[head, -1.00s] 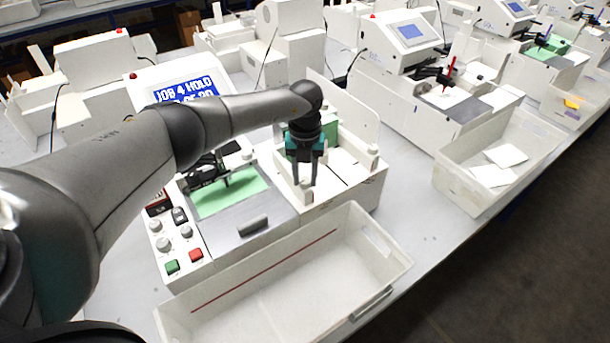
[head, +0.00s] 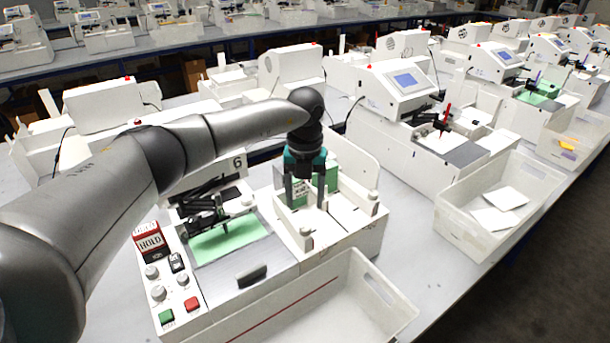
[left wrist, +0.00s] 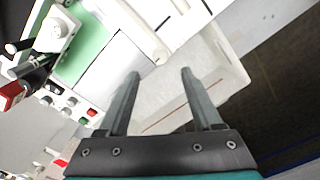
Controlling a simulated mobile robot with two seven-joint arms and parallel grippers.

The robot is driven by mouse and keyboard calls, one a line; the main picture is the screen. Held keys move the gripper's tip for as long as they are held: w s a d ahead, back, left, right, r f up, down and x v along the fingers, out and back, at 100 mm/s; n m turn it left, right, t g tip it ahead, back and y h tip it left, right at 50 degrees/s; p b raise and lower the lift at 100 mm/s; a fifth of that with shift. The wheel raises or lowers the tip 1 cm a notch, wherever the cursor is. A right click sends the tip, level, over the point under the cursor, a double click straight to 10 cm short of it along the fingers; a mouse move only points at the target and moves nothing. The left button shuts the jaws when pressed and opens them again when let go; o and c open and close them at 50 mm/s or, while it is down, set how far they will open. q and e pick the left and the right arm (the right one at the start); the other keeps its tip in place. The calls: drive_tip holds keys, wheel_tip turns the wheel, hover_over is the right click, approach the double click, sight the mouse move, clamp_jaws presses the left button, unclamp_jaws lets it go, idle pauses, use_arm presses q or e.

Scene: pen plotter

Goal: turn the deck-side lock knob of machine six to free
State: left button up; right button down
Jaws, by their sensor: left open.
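Machine six, marked by a "6" plate (head: 237,165), stands in front of me with a green sheet (head: 230,240) on its deck. My left gripper (head: 305,203) is open and empty, fingers pointing down over the white feeder section right of the deck. In the left wrist view my open fingers (left wrist: 160,74) have nothing between them. Small round posts or knobs stand near the feeder's front (head: 306,241) and right side (head: 371,206). Round grey knobs (head: 158,293) sit on the left panel. I cannot tell which is the deck-side lock knob, or its setting. My right gripper is not in view.
A red and white HOLD sign (head: 149,242) and green and red buttons are on the panel. An open white bin (head: 375,287) stands in front of the machine. Another machine (head: 400,85) and a bin with white sheets (head: 448,215) are to the right. My arm hides the screen.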

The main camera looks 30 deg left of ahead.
use_arm(q)
wheel_tip(320, 180, up, 7)
drive_tip(key=shift+b, duration=0.4)
